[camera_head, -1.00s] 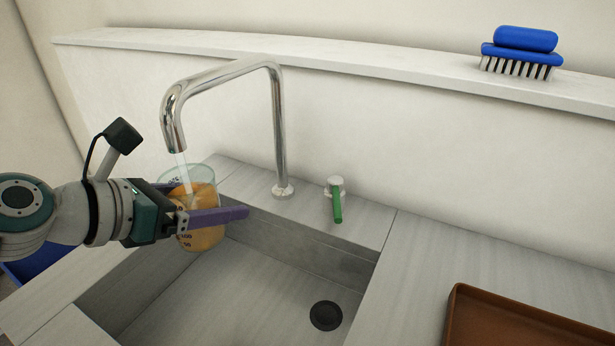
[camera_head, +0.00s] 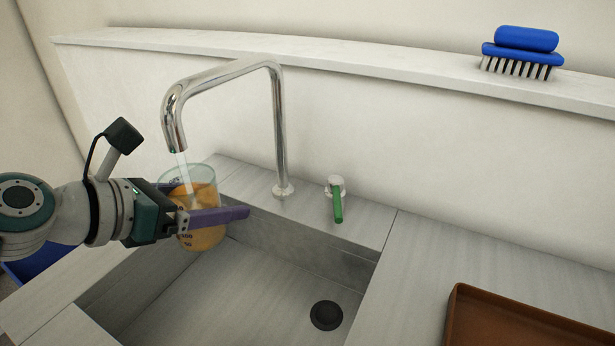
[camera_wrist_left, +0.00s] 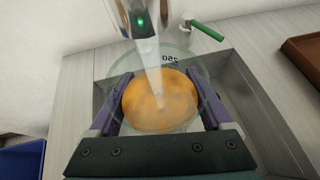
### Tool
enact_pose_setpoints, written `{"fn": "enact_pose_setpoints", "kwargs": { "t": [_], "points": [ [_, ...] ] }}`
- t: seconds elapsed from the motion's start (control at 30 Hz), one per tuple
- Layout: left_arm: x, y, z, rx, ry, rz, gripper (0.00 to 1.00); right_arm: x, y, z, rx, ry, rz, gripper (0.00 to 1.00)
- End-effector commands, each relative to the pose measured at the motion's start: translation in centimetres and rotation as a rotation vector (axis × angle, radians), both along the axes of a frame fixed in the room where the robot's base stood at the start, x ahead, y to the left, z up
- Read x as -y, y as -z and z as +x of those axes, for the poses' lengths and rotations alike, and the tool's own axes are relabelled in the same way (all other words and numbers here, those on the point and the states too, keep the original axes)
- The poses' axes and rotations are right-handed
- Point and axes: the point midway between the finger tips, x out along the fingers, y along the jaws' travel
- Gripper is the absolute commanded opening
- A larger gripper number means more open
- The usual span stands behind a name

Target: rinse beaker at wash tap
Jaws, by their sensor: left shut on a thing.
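A clear glass beaker (camera_head: 203,238) with dark markings holds orange-coloured contents. My left gripper (camera_head: 212,212) is shut on the beaker and holds it upright, or nearly so, under the tap spout, above the left part of the sink. The chrome wash tap (camera_head: 277,120) arches over it, and a stream of water runs from its spout into the beaker. In the left wrist view the beaker (camera_wrist_left: 192,75) sits between the two purple fingers, with the stream falling into it. The tap's green lever (camera_head: 337,205) stands right of the tap base. My right gripper is not seen.
The grey sink basin (camera_head: 240,290) has a dark drain (camera_head: 326,315) and looks empty. A blue brush (camera_head: 520,52) lies on the ledge (camera_head: 390,68) behind. A brown tray (camera_head: 500,325) sits on the right counter. Part of a blue container (camera_head: 35,268) shows lower left.

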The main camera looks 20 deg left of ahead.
Motion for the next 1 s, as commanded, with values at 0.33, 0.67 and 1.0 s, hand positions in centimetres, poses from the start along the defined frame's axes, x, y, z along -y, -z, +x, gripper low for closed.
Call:
{"fn": "enact_pose_setpoints", "kwargs": {
  "t": [0.33,0.67,1.0],
  "points": [
    [5.7,-0.6,-3.0,-0.004,0.000,-0.006,0.24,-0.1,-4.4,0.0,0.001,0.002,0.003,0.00],
    [9.9,-0.1,-5.2,0.001,-0.001,-0.001,0.24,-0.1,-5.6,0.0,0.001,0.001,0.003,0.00],
    [10.0,0.0,-5.1,0.001,0.000,0.000,0.24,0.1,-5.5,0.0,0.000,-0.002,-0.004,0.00]
  ]
}}
